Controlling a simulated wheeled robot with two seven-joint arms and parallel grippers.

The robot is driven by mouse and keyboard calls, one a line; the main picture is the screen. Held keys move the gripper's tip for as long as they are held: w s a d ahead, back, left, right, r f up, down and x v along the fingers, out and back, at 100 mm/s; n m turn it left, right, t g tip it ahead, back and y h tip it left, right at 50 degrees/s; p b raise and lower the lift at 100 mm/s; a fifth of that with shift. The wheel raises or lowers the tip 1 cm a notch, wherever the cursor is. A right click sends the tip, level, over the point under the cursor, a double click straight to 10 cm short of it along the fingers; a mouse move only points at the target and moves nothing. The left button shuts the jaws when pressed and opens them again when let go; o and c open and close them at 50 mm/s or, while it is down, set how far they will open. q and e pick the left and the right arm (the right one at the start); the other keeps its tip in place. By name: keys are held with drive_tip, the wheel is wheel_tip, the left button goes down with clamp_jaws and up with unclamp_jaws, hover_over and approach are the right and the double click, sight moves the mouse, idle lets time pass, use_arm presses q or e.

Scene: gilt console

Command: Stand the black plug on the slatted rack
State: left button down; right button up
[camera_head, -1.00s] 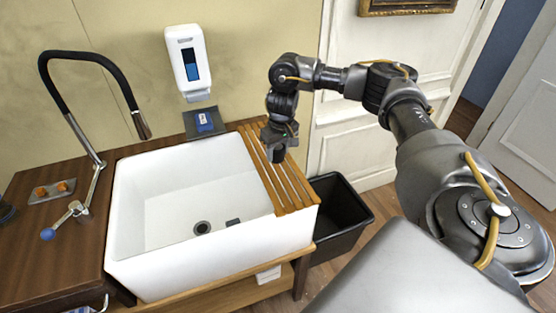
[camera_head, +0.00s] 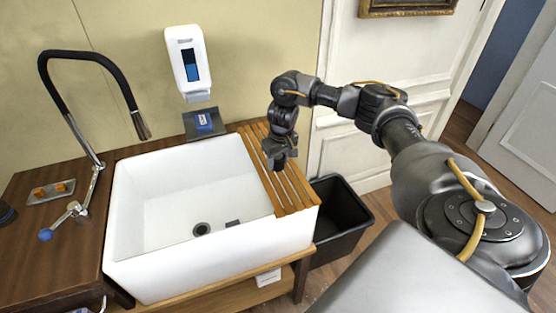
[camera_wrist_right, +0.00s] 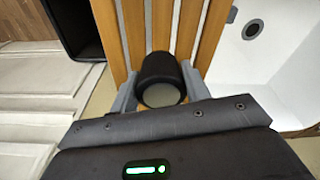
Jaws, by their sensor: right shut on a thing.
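The slatted rack (camera_head: 299,194) is made of light wooden slats and lies across the right end of the white sink. My right gripper (camera_head: 279,163) is over the rack's middle, pointing down. In the right wrist view the gripper (camera_wrist_right: 161,86) is shut on the black plug (camera_wrist_right: 162,68), a short dark cylinder with a paler end face towards the camera. The rack's slats (camera_wrist_right: 187,28) show behind the plug. I cannot tell whether the plug touches the slats. In the head view the plug is hard to tell from the dark fingers. My left gripper is not in view.
The white sink (camera_head: 130,262) with its drain (camera_head: 201,229) is left of the rack. A black bin (camera_head: 345,243) stands on the floor to the right. A soap dispenser (camera_head: 188,62) hangs on the wall, and a black-hosed tap (camera_head: 92,60) rises at left.

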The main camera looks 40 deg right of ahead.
sight(281, 159)
drive_tip(key=o, duration=1)
drive_tip(key=shift+f, duration=0.15)
drive_tip(key=shift+r, duration=0.25)
drive_tip(key=r, duration=0.4)
drive_tip(key=s+r+p, duration=0.1)
drive_tip(key=r, duration=0.3)
drive_tip(key=r+p, duration=0.1)
drive_tip(key=r, duration=0.2)
drive_tip(key=shift+s+r, duration=0.25)
drive_tip(key=shift+r, duration=0.15)
drive_tip(key=shift+a+f, duration=0.1)
